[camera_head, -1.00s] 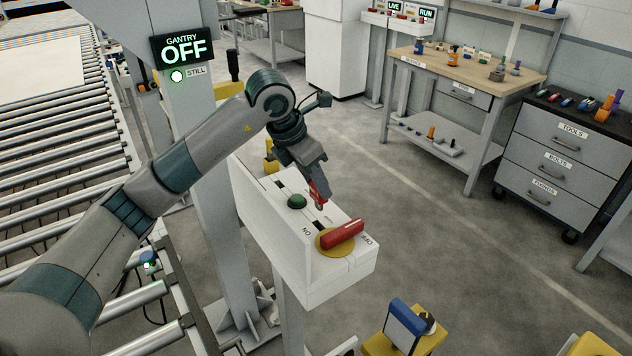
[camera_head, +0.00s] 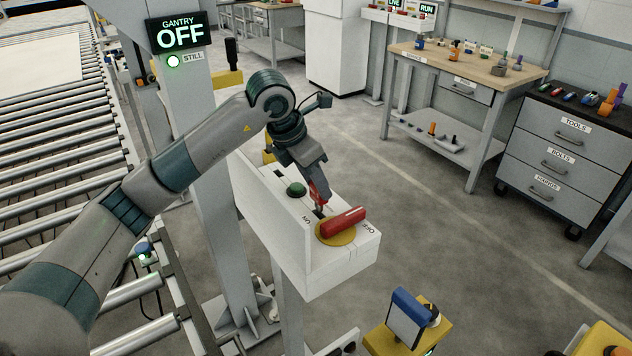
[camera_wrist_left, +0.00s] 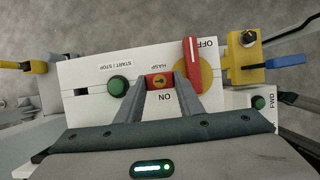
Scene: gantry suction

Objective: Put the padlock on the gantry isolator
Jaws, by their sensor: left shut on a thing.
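The gantry isolator has a red handle (camera_head: 345,221) on a yellow disc (camera_head: 328,238), on top of a white box (camera_head: 335,272). The handle points towards OFF, and also shows in the left wrist view (camera_wrist_left: 192,60). My left gripper (camera_head: 318,204) is low over the box top, beside the handle, between it and a green button (camera_head: 296,189). It is shut on the red padlock (camera_wrist_left: 159,82), whose brass-coloured face shows between the fingers, just by the HASP label (camera_wrist_left: 158,66). Whether the shackle is in the hasp is hidden. My right gripper is not in view.
The gantry sign (camera_head: 180,34) reads OFF and STILL. A roller conveyor (camera_head: 60,150) runs at the left. A yellow post with a blue-edged box (camera_head: 410,315) stands in front. A workbench (camera_head: 470,65) and drawer cabinet (camera_head: 560,150) stand at the back right, with open floor between.

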